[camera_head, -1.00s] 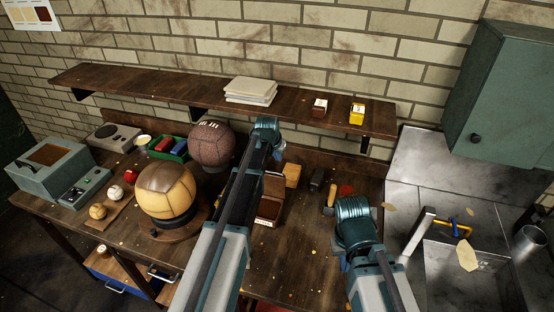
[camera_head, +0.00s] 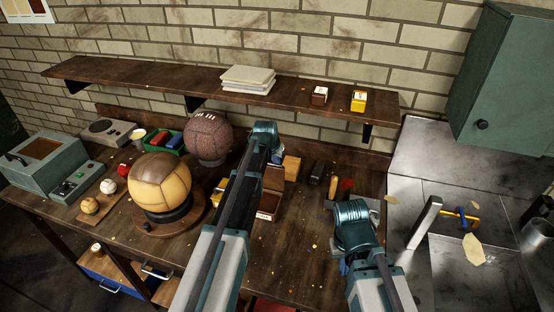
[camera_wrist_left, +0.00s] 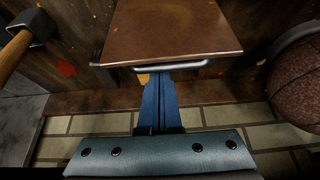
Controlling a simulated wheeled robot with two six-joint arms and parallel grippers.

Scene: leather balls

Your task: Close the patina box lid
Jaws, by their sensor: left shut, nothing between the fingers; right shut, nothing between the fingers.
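The patina box (camera_head: 267,207) is a small brown box on the workbench, partly covered by my left arm. Its lid (camera_head: 273,179) stands raised at the back, so the box is open. The brown lid panel also shows close up in the left wrist view (camera_wrist_left: 175,30), with a grey bar along its edge. My left gripper (camera_wrist_left: 158,78) has its blue fingers shut and empty, right at that edge; I cannot tell if they touch it.
A tan ball (camera_head: 160,182) on a stand and a dark brown ball (camera_head: 208,136) are left of the box. A yellowish block (camera_head: 291,168) and a hammer (camera_head: 333,187) are behind and right. A shelf (camera_head: 180,84) runs above. Bench front is clear.

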